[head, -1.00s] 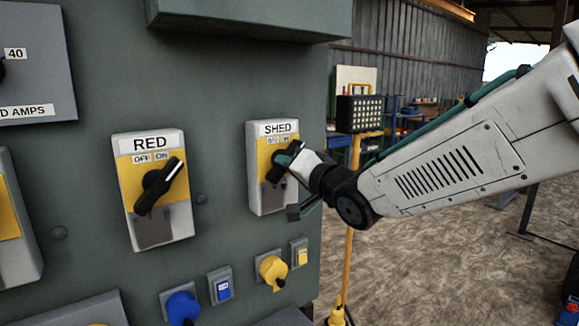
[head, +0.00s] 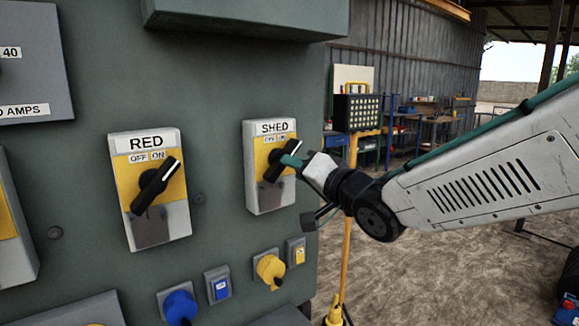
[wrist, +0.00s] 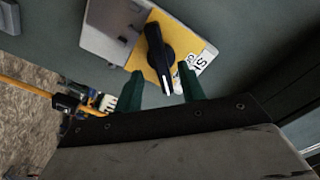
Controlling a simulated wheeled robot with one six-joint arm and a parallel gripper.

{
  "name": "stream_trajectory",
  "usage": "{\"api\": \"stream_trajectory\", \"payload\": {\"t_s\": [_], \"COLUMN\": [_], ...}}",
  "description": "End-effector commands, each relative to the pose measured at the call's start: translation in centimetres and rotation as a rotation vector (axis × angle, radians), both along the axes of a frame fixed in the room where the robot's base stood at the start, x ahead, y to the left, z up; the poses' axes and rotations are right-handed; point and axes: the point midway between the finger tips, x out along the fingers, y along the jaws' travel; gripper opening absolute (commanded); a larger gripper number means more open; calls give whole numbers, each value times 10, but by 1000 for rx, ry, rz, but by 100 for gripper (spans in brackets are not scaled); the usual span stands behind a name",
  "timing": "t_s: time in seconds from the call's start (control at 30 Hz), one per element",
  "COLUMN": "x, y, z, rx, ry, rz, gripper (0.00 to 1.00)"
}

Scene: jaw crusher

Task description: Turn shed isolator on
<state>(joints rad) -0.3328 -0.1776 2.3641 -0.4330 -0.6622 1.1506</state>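The SHED isolator (head: 256,196) is a grey box with a yellow face on the green panel. Its black handle (head: 274,170) is tilted, its upper end pointing up and right toward the ON side of the label. The handle also shows in the wrist view (wrist: 158,55), with a white mark at its lower end there. My gripper (head: 290,161) is at the right of the handle. In the wrist view its two green fingers (wrist: 161,88) are apart, with the handle's marked end between or just beyond their tips. I cannot tell whether they touch it.
The RED isolator (head: 122,185) is to the left, its handle tilted the same way. Blue (head: 180,304) and yellow (head: 268,268) sockets sit below. A yellow stand (head: 348,240) is behind my gripper. Open dirt floor (head: 440,270) lies to the right.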

Motion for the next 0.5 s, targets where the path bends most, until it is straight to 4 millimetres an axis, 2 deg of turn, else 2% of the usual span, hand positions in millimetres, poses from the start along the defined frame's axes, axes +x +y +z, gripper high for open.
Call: {"api": "stream_trajectory", "payload": {"t_s": [0.2,0.5], "x": [-23,-27], "y": [-16,-19], "z": [0,-1], "rx": [0,0], "ry": [-1,1], "rz": [-1,-1], "gripper": [40,40]}}
